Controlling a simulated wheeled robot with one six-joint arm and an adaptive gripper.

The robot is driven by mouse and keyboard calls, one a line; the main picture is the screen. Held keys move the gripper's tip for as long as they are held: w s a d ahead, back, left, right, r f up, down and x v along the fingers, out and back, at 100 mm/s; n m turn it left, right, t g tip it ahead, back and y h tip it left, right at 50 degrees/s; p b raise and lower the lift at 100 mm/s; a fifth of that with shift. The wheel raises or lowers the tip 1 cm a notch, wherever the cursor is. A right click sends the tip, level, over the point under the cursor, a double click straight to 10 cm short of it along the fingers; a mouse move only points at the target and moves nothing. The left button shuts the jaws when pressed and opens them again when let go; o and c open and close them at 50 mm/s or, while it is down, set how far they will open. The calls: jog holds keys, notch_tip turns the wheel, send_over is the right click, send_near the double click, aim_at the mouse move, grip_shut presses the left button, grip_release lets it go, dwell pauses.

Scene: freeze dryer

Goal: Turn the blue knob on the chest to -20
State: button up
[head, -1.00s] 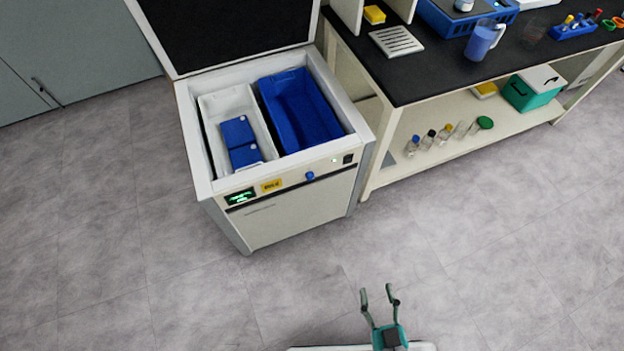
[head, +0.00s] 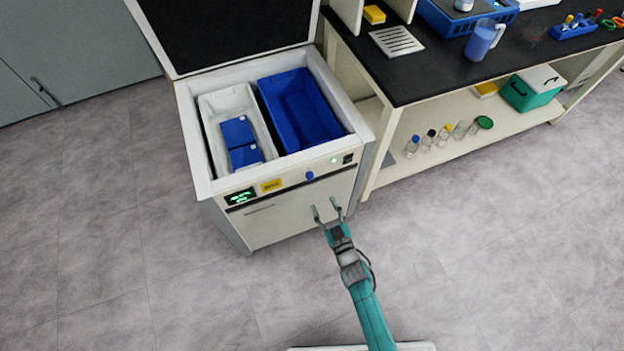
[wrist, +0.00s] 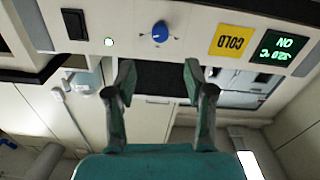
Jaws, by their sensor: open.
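The white chest (head: 285,215) stands with its dark lid raised. The small blue knob (head: 309,175) is on its front panel, right of the yellow label. In the wrist view the blue knob (wrist: 160,31) shows upside down with small marks around it. A lit green display (head: 240,197) is at the panel's left; in the wrist view the display (wrist: 271,51) reads ON and what looks like -32.0 °C. My gripper (head: 327,207) is open and empty, in front of the chest and below the knob in the head view. In the wrist view the fingertips (wrist: 159,68) point toward the panel, apart from the knob.
A yellow COLD label (wrist: 231,41), a small green light (wrist: 109,42) and a black switch (wrist: 74,24) share the panel. Inside the chest are a white bin and a blue bin (head: 262,85). A black-topped bench (head: 425,75) stands close on the right. The floor in front is clear.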

aim_at(311, 179)
jog(key=x, duration=1.1)
jog(key=shift+f, duration=0.1)
jog(key=shift+c, duration=0.3)
grip_shut()
